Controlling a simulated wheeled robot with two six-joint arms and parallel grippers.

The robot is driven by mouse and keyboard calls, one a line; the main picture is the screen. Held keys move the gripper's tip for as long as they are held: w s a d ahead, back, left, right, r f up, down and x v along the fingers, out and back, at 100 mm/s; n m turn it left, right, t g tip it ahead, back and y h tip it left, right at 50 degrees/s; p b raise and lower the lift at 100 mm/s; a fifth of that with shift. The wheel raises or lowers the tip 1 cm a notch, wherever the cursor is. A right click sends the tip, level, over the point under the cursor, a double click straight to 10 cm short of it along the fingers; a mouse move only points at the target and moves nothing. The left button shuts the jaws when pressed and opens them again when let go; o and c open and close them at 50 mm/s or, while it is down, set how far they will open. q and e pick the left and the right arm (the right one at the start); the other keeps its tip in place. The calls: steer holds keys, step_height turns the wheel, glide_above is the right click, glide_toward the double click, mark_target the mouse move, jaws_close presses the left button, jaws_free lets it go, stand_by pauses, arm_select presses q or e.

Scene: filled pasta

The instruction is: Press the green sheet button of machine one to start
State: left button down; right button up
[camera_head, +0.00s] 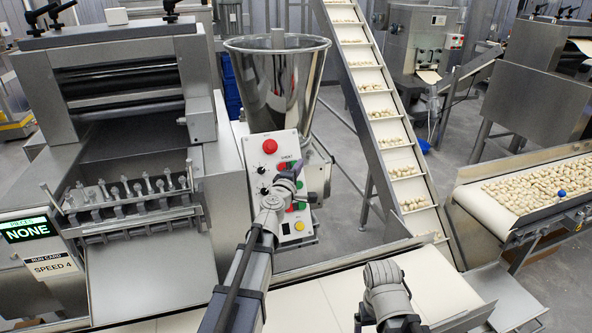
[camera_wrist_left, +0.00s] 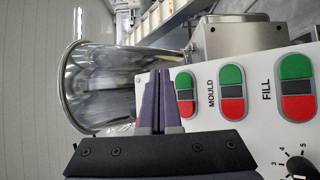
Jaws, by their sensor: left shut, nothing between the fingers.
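The white control panel (camera_head: 257,150) of the pasta machine has a red stop button, a black knob and green/red button pairs. In the left wrist view it shows sideways, with pairs labelled MOULD (camera_wrist_left: 232,92) and FILL (camera_wrist_left: 297,87). A third pair has a green button (camera_wrist_left: 184,80) and a red one; its label is hidden behind my fingers, so I cannot read it as SHEET. My left gripper (camera_head: 290,172) is shut and empty in front of the panel. In the wrist view its fingertips (camera_wrist_left: 158,75) are beside this third pair; contact cannot be told.
A steel hopper (camera_head: 277,85) stands behind the panel. A roller machine (camera_head: 120,90) is at left, with a display (camera_head: 27,229) reading NONE. An inclined conveyor (camera_head: 375,105) carries pasta pieces. A pale belt (camera_head: 330,300) runs across the front.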

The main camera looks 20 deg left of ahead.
arm_select(q)
steer(key=shift+w+a+f+b, duration=0.3)
steer(key=shift+w+a+f, duration=0.15)
steer(key=shift+w, duration=0.15)
steer(key=shift+w+a+f+b, duration=0.35)
steer(key=shift+w+f, duration=0.1)
steer(key=shift+w, duration=0.1)
steer(key=shift+w+f, duration=0.1)
stand_by(1.2)
steer(key=shift+w+a+f, duration=0.1)
steer(key=shift+w+a, duration=0.1)
steer(key=shift+w+a+f+b, duration=0.2)
steer(key=shift+w+b, duration=0.1)
steer(key=shift+b, duration=0.1)
stand_by(0.7)
steer(key=shift+s+r, duration=0.1)
stand_by(0.3)
steer(key=shift+s+d+r+p, duration=0.35)
steer(key=shift+s+d+p, duration=0.05)
steer(key=shift+s+p, duration=0.1)
steer(key=s+d+r+p, duration=0.2)
steer(key=s, duration=0.1)
steer(key=shift+s+d+r, duration=0.2)
steer(key=shift+s+r, duration=0.05)
steer(key=shift+r, duration=0.05)
stand_by(0.4)
